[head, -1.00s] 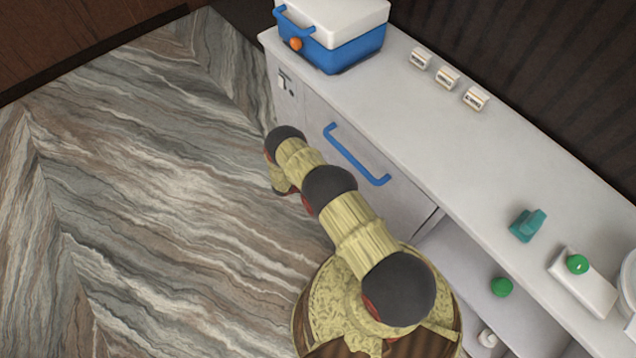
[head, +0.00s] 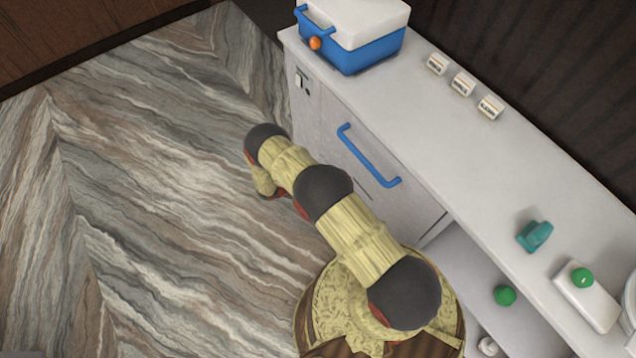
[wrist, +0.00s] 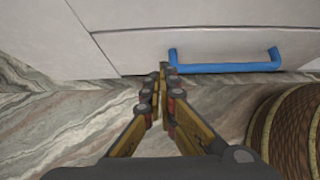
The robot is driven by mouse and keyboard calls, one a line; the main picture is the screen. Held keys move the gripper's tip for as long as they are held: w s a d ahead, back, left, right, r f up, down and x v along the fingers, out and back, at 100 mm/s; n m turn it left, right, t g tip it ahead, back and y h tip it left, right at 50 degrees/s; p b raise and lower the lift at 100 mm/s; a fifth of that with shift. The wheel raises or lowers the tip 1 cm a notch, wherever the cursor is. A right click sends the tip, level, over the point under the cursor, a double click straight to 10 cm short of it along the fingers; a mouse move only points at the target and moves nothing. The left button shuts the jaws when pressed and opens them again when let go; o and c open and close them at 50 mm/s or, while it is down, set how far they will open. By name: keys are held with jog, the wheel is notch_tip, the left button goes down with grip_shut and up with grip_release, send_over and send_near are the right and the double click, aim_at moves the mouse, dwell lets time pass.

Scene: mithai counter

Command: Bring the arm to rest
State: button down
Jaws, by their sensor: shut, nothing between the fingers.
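My gripper (wrist: 162,72) shows in the wrist view with its two fingers closed together at the tips and nothing between them. It points toward the foot of the white cabinet, over the marbled floor, just left of and below the blue bar handle (wrist: 225,66). In the head view my arm reaches up and left from my base over the floor beside the counter. The fingers themselves are hidden there.
The white counter (head: 500,190) runs along the right. A blue-and-white cooler box (head: 365,45), small label blocks (head: 462,83), a teal object (head: 534,236) and a white block with a green knob (head: 588,298) stand on it. The blue drawer handle (head: 367,155) sticks out. Floor (head: 130,180) at left is clear.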

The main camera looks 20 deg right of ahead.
jog(key=shift+a+r, duration=0.25)
jog(key=shift+s, duration=0.1)
jog(key=s+r+m+g, duration=0.3)
jog(key=s+m+g, duration=0.1)
jog(key=s, duration=0.7)
jog(key=s+a+r+m+y, duration=0.2)
jog(key=r+m, duration=0.2)
jog(key=r, duration=0.9)
jog(key=s+a+r+m+g+y, duration=0.15)
jog(key=r+m, duration=0.25)
jog(key=r, duration=1)
jog(key=s+a+r+m+t+y, duration=0.1)
jog(key=s+a+r+m+y, duration=0.15)
jog(key=r, duration=1.05)
jog(key=s+r+m+t+y, duration=0.1)
jog(key=s+r+t, duration=0.3)
jog(key=r, duration=1)
jog(key=s+r+m+t+y, duration=0.2)
jog(key=s+r+m+t, duration=0.2)
jog(key=s+r, duration=0.4)
notch_tip(320, 180, up, 7)
jog(key=shift+s+r+m, duration=0.1)
jog(key=shift+s+m, duration=0.05)
jog(key=shift+m, duration=0.2)
